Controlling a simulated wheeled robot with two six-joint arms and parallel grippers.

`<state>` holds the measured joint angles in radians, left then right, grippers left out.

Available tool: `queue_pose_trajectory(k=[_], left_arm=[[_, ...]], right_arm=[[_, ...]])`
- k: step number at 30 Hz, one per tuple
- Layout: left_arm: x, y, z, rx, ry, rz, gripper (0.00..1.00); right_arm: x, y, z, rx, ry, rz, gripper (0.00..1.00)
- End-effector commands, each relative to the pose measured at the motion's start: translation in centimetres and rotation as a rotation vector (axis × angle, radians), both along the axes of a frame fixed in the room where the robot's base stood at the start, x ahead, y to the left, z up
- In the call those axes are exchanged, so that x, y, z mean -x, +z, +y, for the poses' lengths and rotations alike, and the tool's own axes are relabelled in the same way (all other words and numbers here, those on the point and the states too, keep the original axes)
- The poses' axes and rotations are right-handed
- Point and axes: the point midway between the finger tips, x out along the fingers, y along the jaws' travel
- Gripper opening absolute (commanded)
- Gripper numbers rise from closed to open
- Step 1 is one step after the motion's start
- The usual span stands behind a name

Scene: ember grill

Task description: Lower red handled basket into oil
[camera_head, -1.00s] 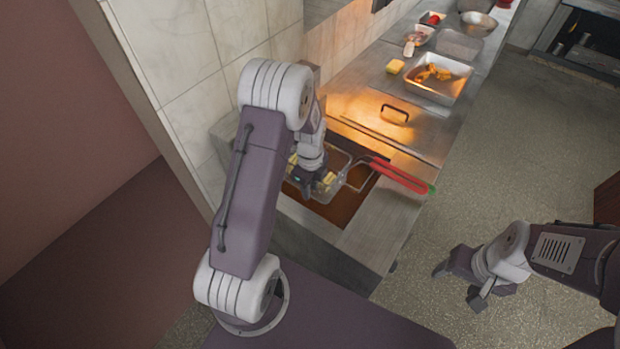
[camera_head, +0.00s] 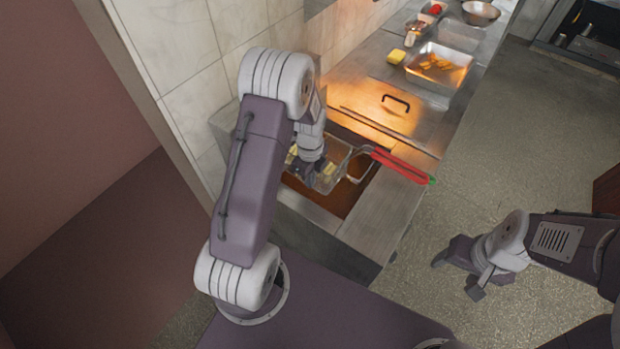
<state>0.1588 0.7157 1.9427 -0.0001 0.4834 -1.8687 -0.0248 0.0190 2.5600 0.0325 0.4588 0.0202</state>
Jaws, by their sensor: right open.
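The red-handled basket (camera_head: 345,165) is a wire basket over the dark oil of the fryer well (camera_head: 325,193). Pale yellow pieces show in it. Its red handle (camera_head: 393,163) points right across the steel edge, and a green tip (camera_head: 431,180) lies at its end. My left gripper (camera_head: 318,175) reaches down at the basket's left part; its fingers are hidden by the wrist, so I cannot tell if it grips anything. My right gripper (camera_head: 457,272) is open and empty above the floor, right of the counter and away from the basket.
A steel lid with a black handle (camera_head: 396,101) lies behind the fryer. Further back are a metal tray of fried food (camera_head: 440,68), a yellow block (camera_head: 396,56) and a bowl (camera_head: 480,13).

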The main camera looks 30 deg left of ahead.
Motion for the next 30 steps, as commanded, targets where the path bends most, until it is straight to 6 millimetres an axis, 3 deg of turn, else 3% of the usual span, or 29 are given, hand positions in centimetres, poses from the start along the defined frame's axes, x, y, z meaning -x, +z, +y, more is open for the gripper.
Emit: queue_pose_trajectory(k=[26,29,30], left_arm=[[-0.03,0.03,0.01,0.000,0.000,-0.001,0.00],[-0.03,0.03,0.01,0.000,0.000,-0.001,0.25],[-0.03,0.03,0.01,0.000,0.000,-0.001,0.28]], right_arm=[[0.00,0.01,0.00,0.000,0.000,0.000,0.65],[0.00,0.01,0.00,0.000,0.000,0.000,0.65],[0.00,0.01,0.00,0.000,0.000,0.000,0.65]])
